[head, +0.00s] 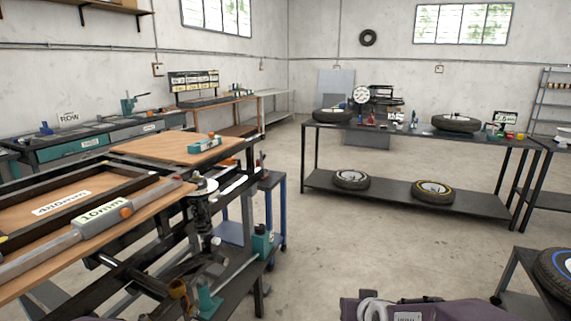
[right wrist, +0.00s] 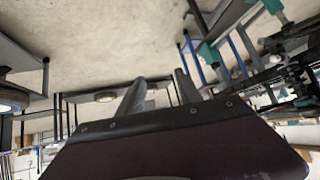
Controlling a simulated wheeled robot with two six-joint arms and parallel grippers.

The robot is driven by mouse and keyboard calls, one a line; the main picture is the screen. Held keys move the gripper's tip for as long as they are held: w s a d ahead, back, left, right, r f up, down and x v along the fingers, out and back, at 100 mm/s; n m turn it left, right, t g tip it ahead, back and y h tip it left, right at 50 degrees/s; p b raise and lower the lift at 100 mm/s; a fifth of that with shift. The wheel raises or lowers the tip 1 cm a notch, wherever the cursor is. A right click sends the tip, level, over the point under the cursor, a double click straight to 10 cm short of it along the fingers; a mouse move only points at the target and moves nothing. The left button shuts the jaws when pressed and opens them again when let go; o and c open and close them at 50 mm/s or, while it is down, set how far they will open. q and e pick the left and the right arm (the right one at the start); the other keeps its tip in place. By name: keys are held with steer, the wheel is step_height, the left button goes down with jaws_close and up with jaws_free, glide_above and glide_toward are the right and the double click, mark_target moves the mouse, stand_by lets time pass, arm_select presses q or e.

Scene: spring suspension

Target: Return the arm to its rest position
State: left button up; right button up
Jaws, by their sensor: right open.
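My right gripper (right wrist: 158,88) shows in the right wrist view with its two dark fingers spread apart and nothing between them. That view is upside down, with floor beyond the fingers. A purple and dark part of my own arm (head: 440,311) lies along the bottom edge of the head view, right of centre. My left gripper is not in view. The spring suspension (head: 201,212) stands at left centre of the head view, a dark coil under a pale round plate (head: 203,188), beside the black metal frame. My right gripper is away from it.
A workbench with a wooden top (head: 170,148) and a long grey tool labelled 10mm (head: 100,222) fill the left. A blue-legged cart (head: 268,183) stands beside it. A black table (head: 408,136) with wheels is at the back. The concrete floor (head: 380,235) between is clear.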

steer(key=s+f+n+g, duration=0.1)
steer(key=s+f+g, duration=0.35)
steer(key=s, duration=0.45)
steer(key=s+f+g, duration=0.3)
steer(key=s+f, duration=0.2)
steer(key=s, duration=0.3)
step_height(320, 180, up, 16)
steer(key=s+p, duration=0.1)
steer(key=p, duration=1.4)
steer(key=shift+s+f+g+p, duration=0.2)
steer(key=shift+s+g+p, duration=0.15)
steer(key=shift+g, duration=0.1)
